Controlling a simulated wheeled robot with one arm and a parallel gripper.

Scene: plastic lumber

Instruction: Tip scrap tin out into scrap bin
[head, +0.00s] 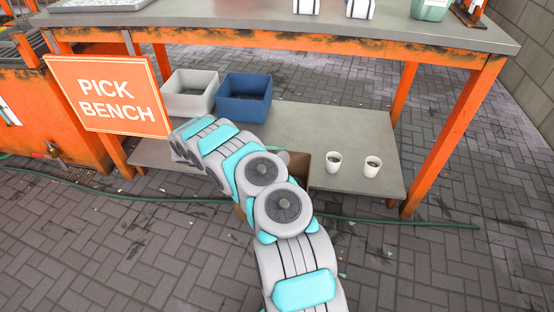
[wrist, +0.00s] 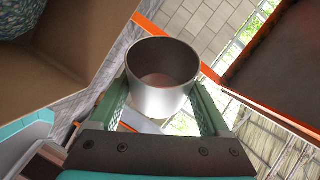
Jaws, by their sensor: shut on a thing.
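A plain metal tin (wrist: 162,98) is between the two green fingers of my gripper (wrist: 161,92) in the wrist view. The fingers press on its opposite sides. Its round mouth faces partly toward the camera, and I see a brownish inner bottom with no clear loose pieces. In the head view my arm hides the gripper and tin. A brown cardboard box (head: 302,170) shows partly behind my arm there. A cardboard-coloured container (wrist: 75,60) with a mottled greenish thing inside is at the upper left of the wrist view. I cannot tell which container is the scrap bin.
A grey bin (head: 190,104) and a blue bin (head: 243,108) stand on the bench's lower shelf (head: 305,125). Two white cups, one left (head: 334,162) and one right (head: 373,166), stand at its right. A "PICK BENCH" sign (head: 108,96) and a green hose (head: 400,223) are near.

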